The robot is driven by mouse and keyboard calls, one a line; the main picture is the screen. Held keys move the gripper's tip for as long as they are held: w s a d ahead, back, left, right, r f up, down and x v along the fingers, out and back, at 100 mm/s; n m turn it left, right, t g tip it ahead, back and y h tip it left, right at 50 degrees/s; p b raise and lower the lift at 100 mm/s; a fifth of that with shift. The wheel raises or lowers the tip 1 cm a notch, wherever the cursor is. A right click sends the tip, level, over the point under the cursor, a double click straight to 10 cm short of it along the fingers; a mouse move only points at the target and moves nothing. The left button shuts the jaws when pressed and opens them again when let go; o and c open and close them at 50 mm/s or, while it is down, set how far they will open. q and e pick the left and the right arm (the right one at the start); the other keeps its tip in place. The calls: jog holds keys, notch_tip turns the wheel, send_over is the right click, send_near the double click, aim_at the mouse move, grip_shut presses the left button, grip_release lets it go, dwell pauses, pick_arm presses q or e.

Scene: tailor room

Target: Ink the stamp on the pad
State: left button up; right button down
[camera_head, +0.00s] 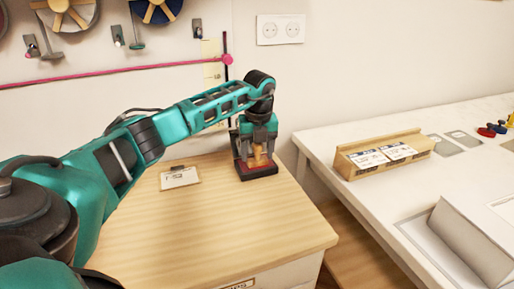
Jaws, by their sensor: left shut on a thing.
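My left gripper (258,158) points down over the far right part of the wooden table top. It is shut on the stamp (258,154), which has a light wooden handle. The stamp is upright and right over the dark ink pad (262,172), which shows a red surface. The stamp's lower end looks to be at the pad, but I cannot tell whether it touches. The gripper fingers hide part of the stamp. My right gripper does not show.
A small clipboard (180,178) lies on the wooden table (230,225), left of the pad. A white table (370,195) on the right bears a wooden card holder (350,165) and an open white box (455,240). The wooden table's front is clear.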

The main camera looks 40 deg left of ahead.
pick_arm(q)
jog(key=shift+a+r+p, duration=0.1)
jog(key=shift+r+p, duration=2.3)
jog(key=shift+r, duration=0.8)
jog(key=shift+f, duration=0.1)
